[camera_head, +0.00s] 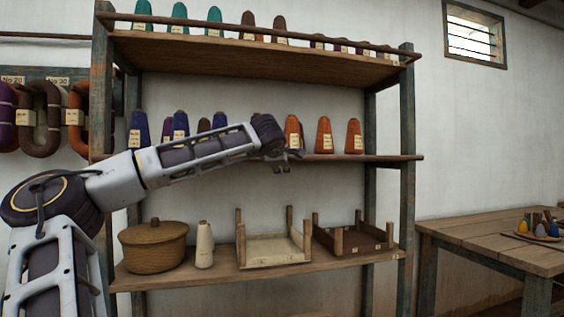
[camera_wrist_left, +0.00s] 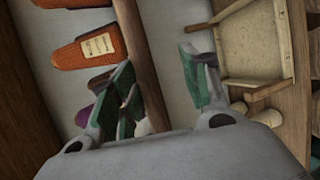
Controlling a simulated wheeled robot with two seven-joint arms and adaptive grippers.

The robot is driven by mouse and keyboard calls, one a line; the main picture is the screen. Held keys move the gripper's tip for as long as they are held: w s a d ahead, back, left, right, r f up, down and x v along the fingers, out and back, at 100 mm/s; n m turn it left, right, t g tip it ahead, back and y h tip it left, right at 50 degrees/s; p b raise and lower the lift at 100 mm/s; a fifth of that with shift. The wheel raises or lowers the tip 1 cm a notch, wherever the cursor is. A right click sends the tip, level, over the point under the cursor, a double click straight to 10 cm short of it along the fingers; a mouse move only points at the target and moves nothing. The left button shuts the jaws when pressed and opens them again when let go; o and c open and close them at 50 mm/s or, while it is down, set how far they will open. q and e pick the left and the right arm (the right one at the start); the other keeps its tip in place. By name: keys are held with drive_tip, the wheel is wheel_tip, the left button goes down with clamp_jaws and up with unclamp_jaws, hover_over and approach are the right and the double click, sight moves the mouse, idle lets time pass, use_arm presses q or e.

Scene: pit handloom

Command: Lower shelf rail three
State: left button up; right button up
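The wooden shelf rack (camera_head: 407,190) stands in front of me, with a thin rail (camera_head: 240,29) along the front of its top shelf. A wooden bar runs along the front of the middle shelf (camera_head: 390,158); I cannot tell whether it is a separate rail or the shelf edge. My left gripper (camera_head: 283,168) is at this edge, near the middle of its length. In the left wrist view the bar (camera_wrist_left: 139,50) passes between the green-padded fingers of the open gripper (camera_wrist_left: 157,62). Contact is not visible. My right gripper is out of view.
Orange cones (camera_head: 324,135) stand on the middle shelf beside the gripper, and more cones (camera_head: 214,20) on the top. The lower shelf holds a basket (camera_head: 153,247), a pale cone (camera_head: 205,246), a pale tray (camera_head: 273,250) and a brown tray (camera_head: 350,240). A table (camera_head: 480,240) stands right.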

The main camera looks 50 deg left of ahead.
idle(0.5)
use_arm(q)
drive_tip(key=v, duration=1.2)
drive_tip(key=shift+w, duration=0.1)
idle(0.6)
